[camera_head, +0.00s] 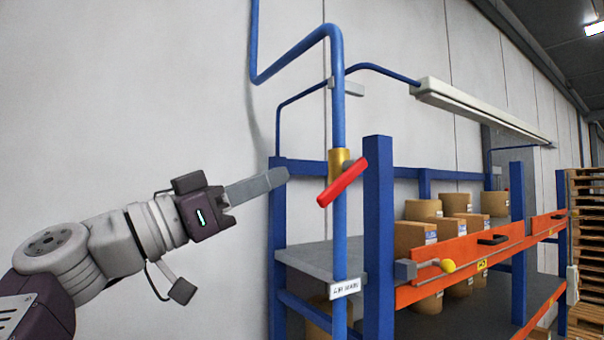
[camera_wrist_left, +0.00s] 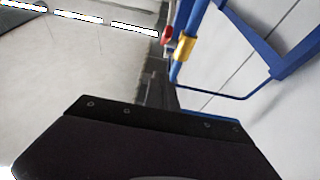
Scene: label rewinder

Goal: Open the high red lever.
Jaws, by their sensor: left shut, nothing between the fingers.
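The red lever (camera_head: 343,182) sits on a brass valve (camera_head: 339,160) on a blue vertical pipe. In the head view the lever slants from lower left to upper right across the pipe. My left gripper (camera_head: 282,177) comes in from the left and is shut and empty. Its fingertips appear a little left of the lever, with a gap between them in the picture. The red lever (camera_wrist_left: 168,35) and the brass valve (camera_wrist_left: 184,47) also show small in the left wrist view, where the fingers cannot be made out. My right gripper is not in view.
A blue upright post (camera_head: 379,240) stands just right of the lever. The shelf's orange beam (camera_head: 480,243) and several cardboard boxes lie further right. A white label (camera_head: 345,288) hangs lower on the pipe.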

